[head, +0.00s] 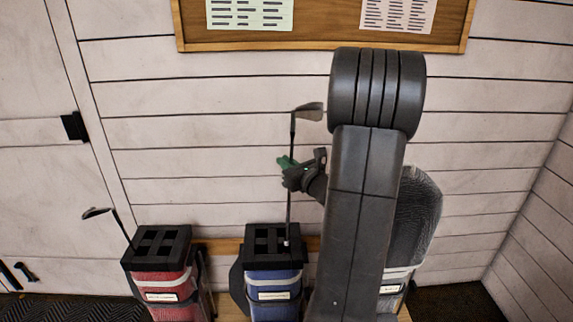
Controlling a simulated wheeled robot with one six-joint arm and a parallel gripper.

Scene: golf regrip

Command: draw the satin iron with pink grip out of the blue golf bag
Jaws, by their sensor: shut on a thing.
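The blue golf bag (273,285) stands in the middle, with a black divided top (273,240). An iron with a satin grey head (308,112) stands nearly upright above it, and its thin shaft (289,215) runs down to the bag's top. No pink grip shows; the lower end is at or inside the bag top, and I cannot tell which. My gripper (291,172), with a green part at its tip, is shut on the iron's shaft, roughly midway between the head and the bag top. My arm covers the area to the right.
A red golf bag (165,284) stands to the left, with another iron (97,212) leaning out to the left. A third, dark bag (417,225) is partly hidden behind my arm. A plank wall with a notice board (320,41) is behind. Space above the red bag is clear.

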